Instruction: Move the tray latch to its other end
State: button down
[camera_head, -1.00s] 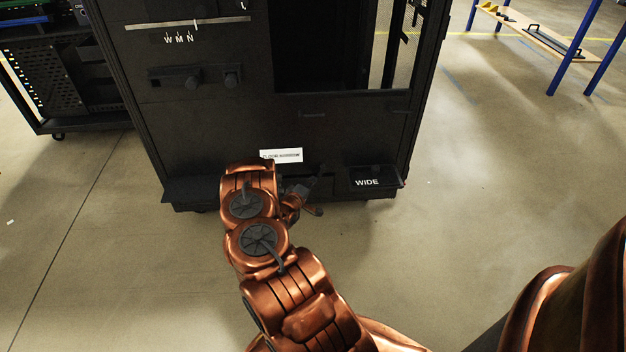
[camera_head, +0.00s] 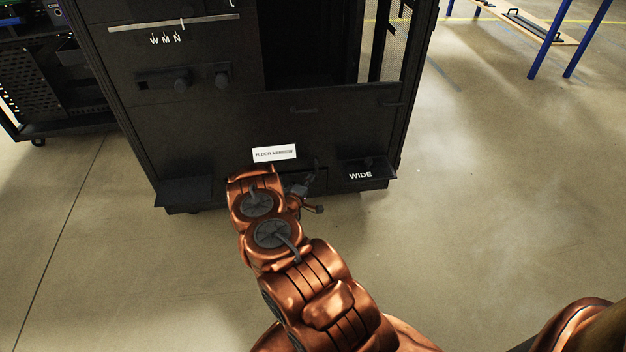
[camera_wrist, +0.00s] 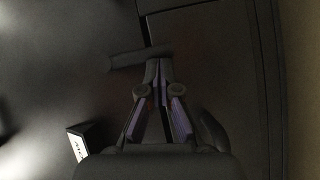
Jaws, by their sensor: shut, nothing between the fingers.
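My gripper (camera_head: 304,187) is low in front of the black rack's lower panel, between the white label and the tray marked WIDE (camera_head: 367,172). In the wrist view its fingers (camera_wrist: 158,68) are shut with nothing between them. A short dark bar (camera_wrist: 135,58), which looks like the tray latch, lies across the panel at the fingertips, mostly to their left. I cannot tell whether the fingers touch it. In the head view my arm and the dark panel make the latch hard to pick out.
The white label (camera_head: 274,153) is above my wrist; its corner shows in the wrist view (camera_wrist: 78,143). Knobs (camera_head: 181,84) sit higher on the rack (camera_head: 330,120). Another rack (camera_head: 62,100) stands left, a blue-legged bench (camera_head: 548,45) back right. The right floor is clear.

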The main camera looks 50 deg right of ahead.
jog(key=shift+a, duration=0.1)
jog(key=w+a+f+v, duration=0.1)
jog(key=w+v, duration=0.1)
jog(key=v, duration=1)
jog(key=shift+w+a, duration=0.2)
jog(key=shift+a, duration=0.1)
jog(key=shift+f, duration=0.2)
jog(key=shift+p, duration=0.3)
